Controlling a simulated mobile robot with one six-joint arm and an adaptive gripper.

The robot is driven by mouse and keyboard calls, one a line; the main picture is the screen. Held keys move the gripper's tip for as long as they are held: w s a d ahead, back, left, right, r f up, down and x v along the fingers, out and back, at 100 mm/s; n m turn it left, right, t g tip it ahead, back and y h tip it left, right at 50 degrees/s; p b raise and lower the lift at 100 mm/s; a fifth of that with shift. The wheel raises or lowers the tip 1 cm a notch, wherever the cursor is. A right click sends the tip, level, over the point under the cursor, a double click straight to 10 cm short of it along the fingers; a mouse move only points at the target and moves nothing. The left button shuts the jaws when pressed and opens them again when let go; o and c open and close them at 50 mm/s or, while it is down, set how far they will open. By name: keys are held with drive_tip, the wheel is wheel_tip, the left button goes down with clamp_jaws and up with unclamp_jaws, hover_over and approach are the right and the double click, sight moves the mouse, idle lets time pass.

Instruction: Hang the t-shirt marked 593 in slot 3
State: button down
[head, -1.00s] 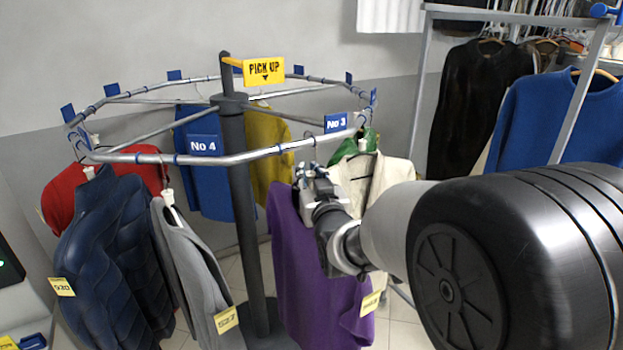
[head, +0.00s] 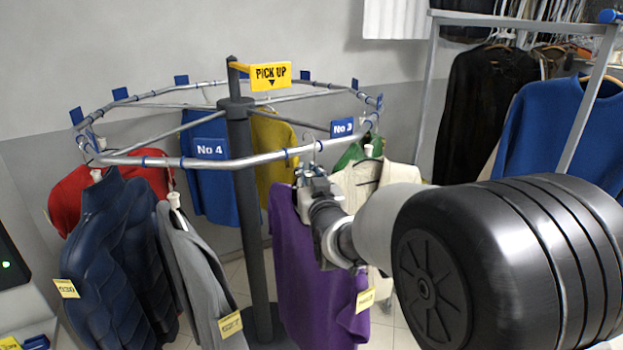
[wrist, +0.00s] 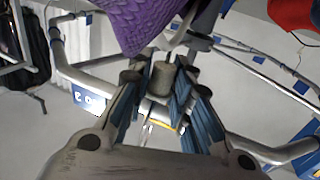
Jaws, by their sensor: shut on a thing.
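My gripper (head: 309,180) is shut on the hanger neck (wrist: 162,78) of a purple t-shirt (head: 308,270), at the front right of the round rail (head: 205,158). The t-shirt hangs below my gripper and fills the top of the wrist view (wrist: 155,20). Its yellow tag (head: 365,299) is too small to read. The hanger's hook (head: 312,147) is at the rail in the head view; I cannot tell whether it rests on it. The blue No 3 sign (head: 342,127) is just right of the hook, and the No 4 sign (head: 210,149) is farther left.
A navy puffer jacket (head: 115,260), a grey garment (head: 195,270) and a red one (head: 70,195) hang at the left. A cream garment (head: 362,182) hangs close to my gripper. The dark central post (head: 245,200) stands left of the t-shirt. A clothes rack (head: 520,22) is at the right.

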drive_tip(key=shift+w+a+r, duration=0.1)
drive_tip(key=shift+w+a, duration=0.3)
drive_tip(key=shift+w, duration=0.2)
drive_tip(key=shift+w+a, duration=0.4)
drive_tip(key=shift+w, duration=0.2)
drive_tip(key=shift+b, duration=0.3)
drive_tip(key=shift+f+b, duration=1.55)
drive_tip(key=shift+b, duration=0.25)
drive_tip(key=shift+f+b, duration=0.25)
drive_tip(key=shift+b, duration=0.4)
drive_tip(key=c, duration=1.3)
unclamp_jaws()
drive_tip(key=shift+f, duration=0.1)
drive_tip(key=v, duration=1.2)
